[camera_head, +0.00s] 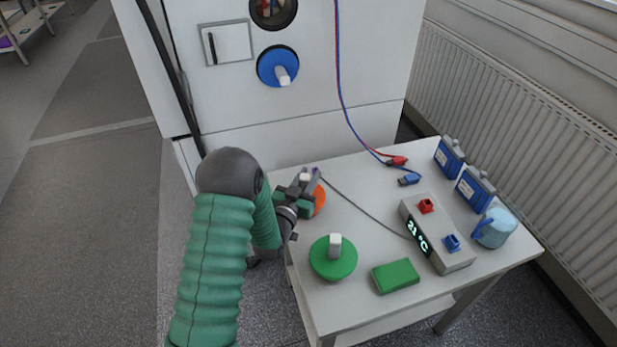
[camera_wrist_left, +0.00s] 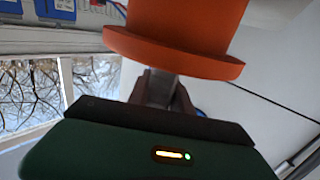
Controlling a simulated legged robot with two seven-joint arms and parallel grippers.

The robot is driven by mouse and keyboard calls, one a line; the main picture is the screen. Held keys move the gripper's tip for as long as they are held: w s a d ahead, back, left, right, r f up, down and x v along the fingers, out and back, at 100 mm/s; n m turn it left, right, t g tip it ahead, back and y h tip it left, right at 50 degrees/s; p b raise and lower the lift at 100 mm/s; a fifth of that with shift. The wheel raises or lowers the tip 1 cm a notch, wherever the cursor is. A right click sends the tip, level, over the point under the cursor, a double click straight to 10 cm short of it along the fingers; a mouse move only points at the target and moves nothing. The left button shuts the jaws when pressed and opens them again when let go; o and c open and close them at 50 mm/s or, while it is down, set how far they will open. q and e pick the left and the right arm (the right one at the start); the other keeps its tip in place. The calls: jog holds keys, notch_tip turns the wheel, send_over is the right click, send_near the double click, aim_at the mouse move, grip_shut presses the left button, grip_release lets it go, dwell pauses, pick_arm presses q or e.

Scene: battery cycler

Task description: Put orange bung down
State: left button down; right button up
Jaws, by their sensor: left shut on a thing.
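The orange bung (camera_head: 319,198) is at the left back edge of the white table in the head view, partly hidden behind my left gripper (camera_head: 306,184). In the left wrist view the orange bung (camera_wrist_left: 185,40) fills the top middle, its wide flange nearest the gripper. My left gripper (camera_wrist_left: 160,92) is shut on its pale handle. I cannot tell whether the bung touches the table. My right gripper is in neither view.
On the white table (camera_head: 375,215) are a green bung (camera_head: 333,258), a green block (camera_head: 395,276), a temperature unit (camera_head: 437,235), a blue mug (camera_head: 494,228) and two blue batteries (camera_head: 475,188). A blue bung (camera_head: 277,66) sits in the cabinet wall.

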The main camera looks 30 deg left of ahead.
pick_arm(q)
jog(key=shift+f, duration=0.15)
jog(key=c, duration=1.2)
grip_release()
jog(key=shift+w+a+f, duration=0.1)
jog(key=shift+a, duration=0.1)
jog(key=shift+o, duration=0.2)
jog(key=s+d, duration=0.2)
jog(key=s, duration=1)
jog(key=shift+r+b, duration=0.25)
jog(key=shift+b, duration=0.15)
